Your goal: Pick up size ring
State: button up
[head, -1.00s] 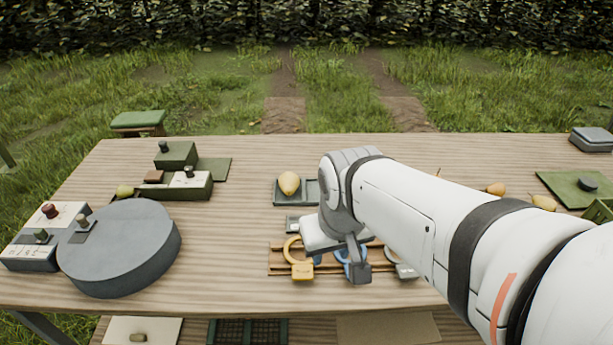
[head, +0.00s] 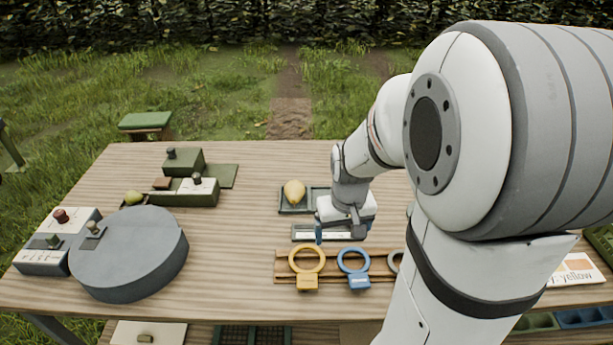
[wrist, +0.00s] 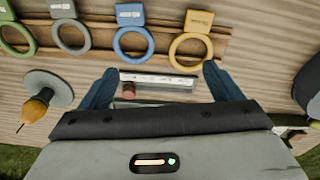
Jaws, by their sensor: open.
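Several size rings lie on a wooden rack (head: 276,268) on the table. The yellow ring (head: 306,259) is at the left in the head view and at the right in the wrist view (wrist: 191,49). The blue ring (head: 354,261) is beside it and also shows in the wrist view (wrist: 133,42). A grey ring (wrist: 72,36) and a green ring (wrist: 17,38) follow; my arm mostly hides these in the head view. My gripper (wrist: 160,82) is open and empty, above the table just behind the rack, with a flat scale-like strip (wrist: 158,79) showing between its fingers.
A round grey turntable (head: 130,255) and control boxes (head: 58,238) stand at the left. The table between turntable and rack is clear.

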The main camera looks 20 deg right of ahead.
jog(key=shift+o, duration=1.4)
jog(key=w+d+f+m+g+p, duration=0.1)
jog(key=w+d+f+p, duration=0.1)
jog(key=d+f, duration=0.4)
notch_tip(320, 180, down, 3)
jog(key=shift+w+d+r, duration=0.2)
jog(key=shift+w, duration=0.6)
jog(key=shift+w+f+p, duration=0.15)
jog(key=shift+f+p, duration=0.8)
jog(key=shift+f, duration=2.95)
jog(key=c, duration=0.9)
jog(key=shift+r, duration=0.1)
